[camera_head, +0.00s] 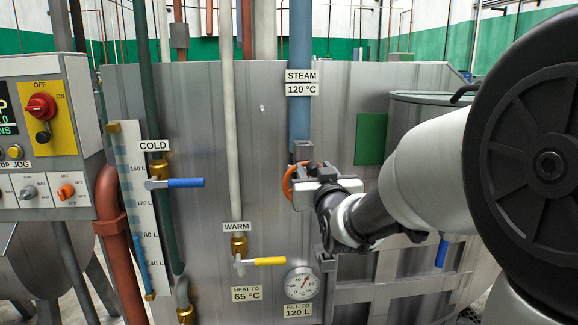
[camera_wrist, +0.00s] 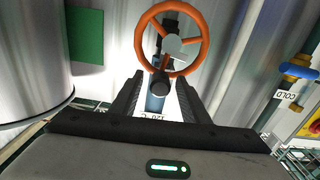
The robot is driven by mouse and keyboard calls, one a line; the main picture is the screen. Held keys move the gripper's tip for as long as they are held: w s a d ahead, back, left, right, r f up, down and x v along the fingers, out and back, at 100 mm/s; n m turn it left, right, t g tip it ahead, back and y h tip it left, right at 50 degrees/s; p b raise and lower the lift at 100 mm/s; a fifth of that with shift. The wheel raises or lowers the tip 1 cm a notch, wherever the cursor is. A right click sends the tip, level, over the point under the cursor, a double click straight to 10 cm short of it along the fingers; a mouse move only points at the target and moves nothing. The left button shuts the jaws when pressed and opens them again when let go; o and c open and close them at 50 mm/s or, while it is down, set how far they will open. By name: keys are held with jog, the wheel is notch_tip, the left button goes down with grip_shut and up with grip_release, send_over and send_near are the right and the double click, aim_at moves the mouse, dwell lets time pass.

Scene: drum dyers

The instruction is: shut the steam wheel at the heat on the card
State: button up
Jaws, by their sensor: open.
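The orange steam wheel (camera_head: 287,182) sits on the blue pipe below the plate "STEAM 120 °C" (camera_head: 300,83), partly hidden by my gripper (camera_head: 306,185). In the wrist view the wheel (camera_wrist: 203,40) shows its full ring, a grey hub and a dark knob at its near edge. My gripper (camera_wrist: 158,84) is open; the knob appears between its fingertips, and contact cannot be told. The card "HEAT TO 65 °C" (camera_head: 246,293) hangs under the warm valve. A round dial (camera_head: 302,283) has a red needle pointing up and right; its numbers are too small to read.
The blue-handled COLD valve (camera_head: 175,183) and yellow-handled WARM valve (camera_head: 258,261) stick out from the grey panel. A level scale (camera_head: 132,200) and control box (camera_head: 45,130) stand at left. A card "FILL TO 120 L" (camera_head: 298,310) is under the dial.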

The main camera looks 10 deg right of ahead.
jog(key=shift+s, duration=0.1)
jog(key=shift+c, duration=0.5)
grip_shut()
